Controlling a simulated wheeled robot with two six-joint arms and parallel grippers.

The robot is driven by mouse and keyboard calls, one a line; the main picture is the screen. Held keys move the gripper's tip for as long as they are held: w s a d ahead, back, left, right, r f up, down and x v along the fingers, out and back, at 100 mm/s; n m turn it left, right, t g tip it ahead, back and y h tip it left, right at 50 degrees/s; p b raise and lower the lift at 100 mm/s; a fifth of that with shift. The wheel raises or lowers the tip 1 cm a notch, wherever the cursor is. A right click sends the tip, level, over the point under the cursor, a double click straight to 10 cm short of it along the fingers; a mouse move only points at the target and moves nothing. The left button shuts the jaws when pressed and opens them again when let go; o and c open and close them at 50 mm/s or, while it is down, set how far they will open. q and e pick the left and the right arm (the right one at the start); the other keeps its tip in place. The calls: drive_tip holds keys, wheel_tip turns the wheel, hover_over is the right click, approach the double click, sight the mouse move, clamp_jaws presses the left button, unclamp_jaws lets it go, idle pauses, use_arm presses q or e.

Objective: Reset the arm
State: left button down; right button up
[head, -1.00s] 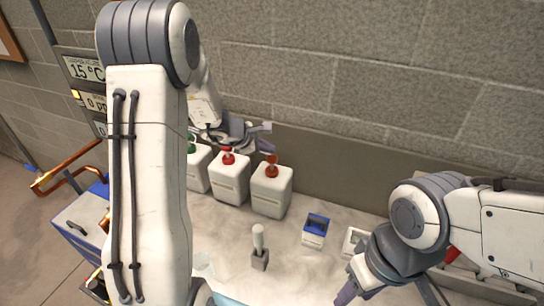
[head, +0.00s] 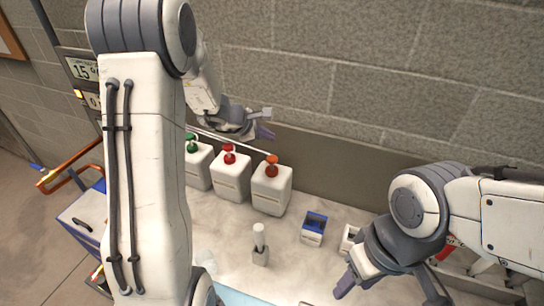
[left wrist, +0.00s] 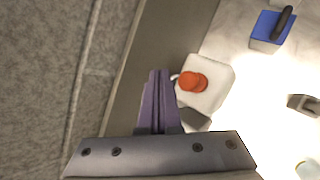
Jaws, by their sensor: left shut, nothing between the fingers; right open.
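My left arm crosses the left of the head view. Its gripper (head: 266,132) is up near the wall, above and behind the row of white bottles. In the left wrist view the left gripper (left wrist: 158,78) has its fingers together and empty, beside the white bottle with the orange top (left wrist: 193,82). My right gripper (head: 388,296) is at the lower right of the head view, over the counter, with its fingers apart and nothing seen between them.
White bottles with a green top (head: 197,165), a red top (head: 231,178) and an orange top (head: 271,188) stand along the wall. A block wall (head: 340,70) rises behind.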

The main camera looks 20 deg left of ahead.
use_arm(q)
drive_tip(key=shift+d, duration=0.1)
idle(0.4)
drive_tip(key=s+d+m+g+h+b, duration=0.1)
drive_tip(key=s+d+m+g+b, duration=0.1)
drive_tip(key=s+d+m, duration=0.6)
drive_tip(key=s+d+m+g+h+b, duration=0.1)
drive_tip(key=s+d+m+g+h, duration=0.25)
drive_tip(key=d, duration=0.75)
drive_tip(key=s+d+m+g+y+b, duration=0.3)
drive_tip(key=s+m, duration=0.5)
drive_tip(key=s, duration=0.6)
drive_tip(key=s+a+f+m+y, duration=0.1)
drive_tip(key=s+m+y, duration=0.1)
drive_tip(key=s+m, duration=0.3)
drive_tip(key=s+a+f+m+y, duration=0.1)
drive_tip(key=s+a+m+y, duration=0.1)
drive_tip(key=s+m, duration=0.2)
drive_tip(key=shift+s+a+f+m+b, duration=0.3)
drive_tip(key=shift+s+f+m+b, duration=0.1)
drive_tip(key=shift+s, duration=0.2)
drive_tip(key=shift+y, duration=0.25)
